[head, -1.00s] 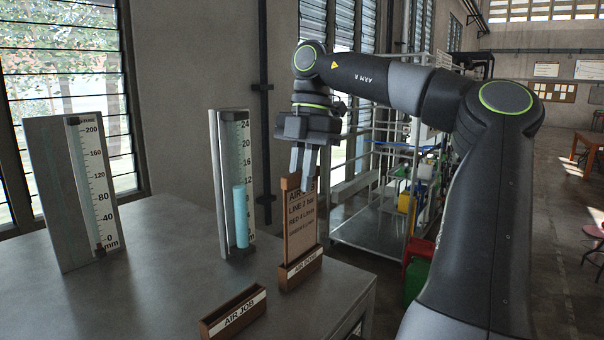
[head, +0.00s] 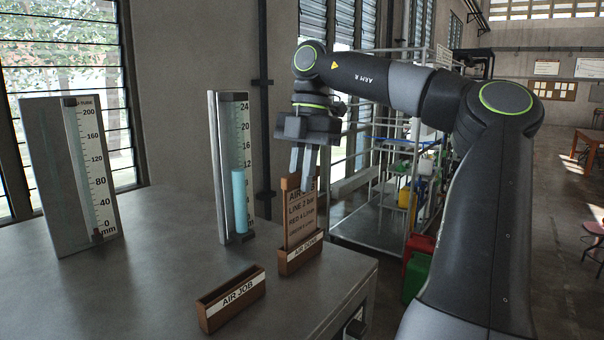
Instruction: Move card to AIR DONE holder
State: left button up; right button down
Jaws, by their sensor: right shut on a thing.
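The card (head: 301,222) is a tan-brown plate with printed lines such as "LINE 2 bar". It stands upright, its lower end in the brown AIR DONE holder (head: 300,258) near the table's right edge. My right gripper (head: 301,178) points down from above, with its fingers at the card's top edge, shut on it. Whether the card touches the holder's bottom is hidden. The AIR JOB holder (head: 230,300) sits empty nearer the front, to the left. My left gripper is not in view.
A grey table (head: 150,270) carries a tall gauge (head: 232,165) with a blue column behind the holders and a wider mm gauge (head: 70,175) at left. The tabletop between them is clear. A wire cage trolley (head: 375,215) stands beyond the table.

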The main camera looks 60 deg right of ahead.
jog(key=shift+f, duration=0.1)
jog(key=c, duration=1.4)
grip_release()
jog(key=p+v, duration=0.4)
jog(key=a+p+v, duration=0.1)
jog(key=p+v, duration=0.1)
jog(key=v, duration=0.1)
jog(key=shift+p, duration=0.35)
jog(key=shift+d, duration=0.1)
